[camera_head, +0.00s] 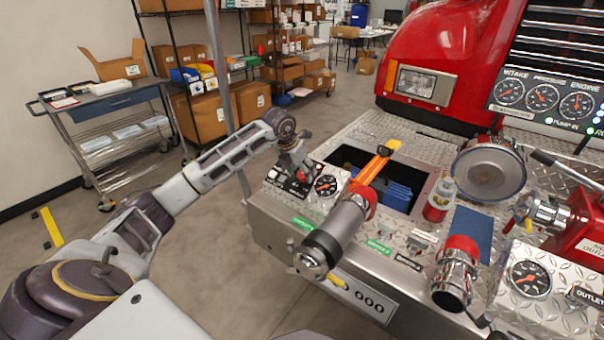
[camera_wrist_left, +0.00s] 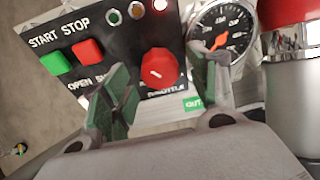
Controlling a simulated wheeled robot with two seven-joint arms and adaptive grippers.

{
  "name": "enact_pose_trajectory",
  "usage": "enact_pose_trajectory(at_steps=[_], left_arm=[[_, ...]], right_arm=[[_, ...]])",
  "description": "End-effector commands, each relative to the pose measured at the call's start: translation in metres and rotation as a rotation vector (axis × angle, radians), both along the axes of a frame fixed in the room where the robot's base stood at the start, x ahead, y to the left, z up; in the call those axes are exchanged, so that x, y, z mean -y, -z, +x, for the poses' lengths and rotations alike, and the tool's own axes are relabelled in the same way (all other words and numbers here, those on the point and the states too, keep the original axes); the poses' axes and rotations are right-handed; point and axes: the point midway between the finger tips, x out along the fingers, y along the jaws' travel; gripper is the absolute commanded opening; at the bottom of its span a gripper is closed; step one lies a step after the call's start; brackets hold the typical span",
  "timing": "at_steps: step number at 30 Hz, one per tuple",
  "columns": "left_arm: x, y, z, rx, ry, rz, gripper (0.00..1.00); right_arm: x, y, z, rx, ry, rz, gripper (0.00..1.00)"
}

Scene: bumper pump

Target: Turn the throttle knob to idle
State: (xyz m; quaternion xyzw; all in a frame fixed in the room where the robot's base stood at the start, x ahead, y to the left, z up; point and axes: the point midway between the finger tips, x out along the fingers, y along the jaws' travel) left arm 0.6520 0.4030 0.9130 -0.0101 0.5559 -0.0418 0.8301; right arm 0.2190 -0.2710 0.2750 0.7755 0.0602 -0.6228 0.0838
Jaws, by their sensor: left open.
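The throttle knob (camera_wrist_left: 161,68) is a round red knob on a black control panel (camera_wrist_left: 100,28), above the partly covered THROTTLE label. A small white mark shows on its face. My left gripper (camera_wrist_left: 162,80) is open, with one green-padded finger to the left of the knob and the other to its right. Neither finger visibly touches the knob, and the remaining depth is hard to judge. In the head view my left gripper (camera_head: 296,158) points down over the panel and hides part of it. My right gripper is not in view.
A green START button (camera_wrist_left: 54,62) and a red STOP button (camera_wrist_left: 89,51) sit left of the knob. A round gauge (camera_wrist_left: 222,32) is close by the right finger. A grey cylindrical pipe fitting (camera_head: 338,232) stands right of the panel in the head view.

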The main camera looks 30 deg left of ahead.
Motion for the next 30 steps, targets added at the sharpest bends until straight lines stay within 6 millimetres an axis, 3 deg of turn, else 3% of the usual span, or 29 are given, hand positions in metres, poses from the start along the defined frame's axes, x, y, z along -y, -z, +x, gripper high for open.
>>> enact_pose_trajectory(at_steps=[6,15,26,30], left_arm=[[0.0009,0.0108,0.0042,0.000,-0.001,0.000,0.60],[0.0010,0.0117,0.0047,0.000,0.000,0.001,0.60],[0.0009,0.0114,0.0046,0.000,0.000,0.001,0.15],[0.0009,0.0114,0.0046,0.000,-0.002,-0.001,0.14]], right_arm=[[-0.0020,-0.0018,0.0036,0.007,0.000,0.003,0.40],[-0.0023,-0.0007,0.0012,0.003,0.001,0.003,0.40],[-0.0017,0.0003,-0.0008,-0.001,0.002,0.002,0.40],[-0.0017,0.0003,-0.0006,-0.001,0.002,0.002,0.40]])
